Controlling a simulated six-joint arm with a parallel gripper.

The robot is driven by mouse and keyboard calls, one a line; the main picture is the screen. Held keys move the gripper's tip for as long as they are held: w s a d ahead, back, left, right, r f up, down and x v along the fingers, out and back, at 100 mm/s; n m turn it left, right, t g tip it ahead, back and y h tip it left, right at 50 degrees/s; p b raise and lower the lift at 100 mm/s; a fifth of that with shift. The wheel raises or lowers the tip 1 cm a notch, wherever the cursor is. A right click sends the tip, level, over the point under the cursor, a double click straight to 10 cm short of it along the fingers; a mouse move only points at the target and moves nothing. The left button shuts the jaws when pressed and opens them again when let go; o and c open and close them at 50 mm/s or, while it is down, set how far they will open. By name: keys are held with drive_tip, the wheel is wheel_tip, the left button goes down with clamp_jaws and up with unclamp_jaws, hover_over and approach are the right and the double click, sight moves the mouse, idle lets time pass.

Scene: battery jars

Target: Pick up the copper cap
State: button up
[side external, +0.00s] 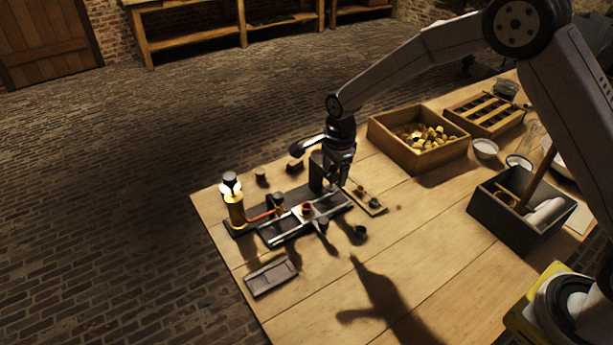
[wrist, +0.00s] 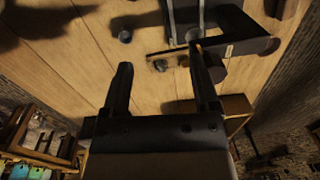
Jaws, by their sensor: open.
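A small reddish, copper-coloured round piece (side external: 307,209) sits in the dark rail fixture (side external: 280,235) in the side view; it may be the copper cap, but I cannot tell for sure. A narrow wooden strip (side external: 378,210) with small dark round pieces lies to the right of the fixture. My gripper (side external: 339,184) points down over the table between fixture and strip. In the wrist view my gripper (wrist: 162,72) has its two fingers wide apart with nothing between them.
A flat dark tray (side external: 270,276) lies in front. A wooden box of yellow pieces (side external: 425,160) and a dark tool box (side external: 500,225) stand right.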

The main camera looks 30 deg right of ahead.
sight(306, 204)
drive_tip(key=shift+w+a+f+m+g, duration=0.15)
drive_tip(key=shift+w+a+f+m, duration=0.65)
drive_tip(key=shift+f+m, duration=0.65)
drive_tip(key=shift+w+a+f+m+g, duration=0.1)
drive_tip(key=shift+w+a+f+m, duration=0.45)
drive_tip(key=shift+w+f+m, duration=0.7)
drive_tip(key=shift+w+a+f+m+g, duration=0.15)
drive_tip(key=shift+w+a+f+m, duration=0.6)
drive_tip(key=shift+f+m, duration=0.85)
drive_tip(key=shift+d+f, duration=0.1)
drive_tip(key=shift+f, duration=0.1)
drive_tip(key=shift+f, duration=2.55)
clamp_jaws()
